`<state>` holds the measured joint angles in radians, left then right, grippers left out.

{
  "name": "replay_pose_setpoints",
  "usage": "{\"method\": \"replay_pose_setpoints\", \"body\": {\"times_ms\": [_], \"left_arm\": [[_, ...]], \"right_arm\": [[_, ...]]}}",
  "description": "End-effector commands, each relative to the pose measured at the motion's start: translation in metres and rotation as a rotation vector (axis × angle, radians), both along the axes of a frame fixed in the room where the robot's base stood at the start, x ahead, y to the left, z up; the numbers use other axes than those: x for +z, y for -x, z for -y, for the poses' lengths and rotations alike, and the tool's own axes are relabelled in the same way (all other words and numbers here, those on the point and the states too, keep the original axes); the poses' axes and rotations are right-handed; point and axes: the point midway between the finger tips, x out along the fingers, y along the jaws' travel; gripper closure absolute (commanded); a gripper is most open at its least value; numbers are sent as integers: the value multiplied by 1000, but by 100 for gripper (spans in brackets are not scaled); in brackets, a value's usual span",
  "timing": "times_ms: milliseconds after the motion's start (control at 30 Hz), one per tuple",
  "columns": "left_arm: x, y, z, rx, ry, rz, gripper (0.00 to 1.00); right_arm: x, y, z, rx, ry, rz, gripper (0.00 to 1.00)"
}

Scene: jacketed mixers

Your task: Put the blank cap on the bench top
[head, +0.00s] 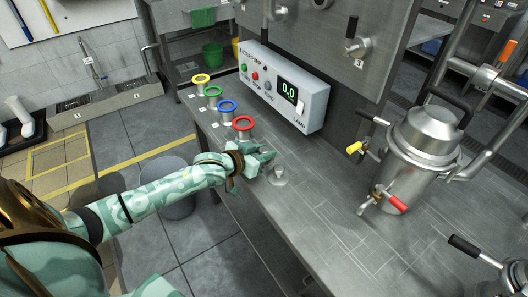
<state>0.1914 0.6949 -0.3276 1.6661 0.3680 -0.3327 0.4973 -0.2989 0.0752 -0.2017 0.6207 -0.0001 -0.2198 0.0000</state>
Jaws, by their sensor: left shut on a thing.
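My left gripper (266,161) reaches in from the left over the near edge of the bench top (330,200). It is shut on a small grey metal piece, which appears to be the blank cap (279,176), at its fingertips. The cap is low over the bench top, and I cannot tell whether it touches the surface. The fingers hide part of it. My right gripper is not in view.
Rings in yellow, green, blue and red (243,123) stand on holders along the bench's left edge. A control box (285,88) is behind. A steel jacketed vessel (424,140) with taps stands at the right. The bench middle is clear.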

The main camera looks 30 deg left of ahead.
Motion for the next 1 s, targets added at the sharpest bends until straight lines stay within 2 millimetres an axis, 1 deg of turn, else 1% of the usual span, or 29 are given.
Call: {"method": "replay_pose_setpoints", "body": {"times_ms": [33,100,400,467,567,800,900,1000], "left_arm": [[-1,0,0,0,0,0,68],[-1,0,0,0,0,0,52],[1,0,0,0,0,0,52],[4,4,-1,0,0,-1,52],[11,19,-3,0,1,-1,52],[32,72,-14,1,0,-1,52],[39,90,-17,1,1,0,52],[42,102,-20,2,2,0,52]], "right_arm": [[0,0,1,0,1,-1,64],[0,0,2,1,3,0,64],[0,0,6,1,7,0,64],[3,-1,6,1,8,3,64],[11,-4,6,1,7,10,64],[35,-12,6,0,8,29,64],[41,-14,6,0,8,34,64],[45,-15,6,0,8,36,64]]}}
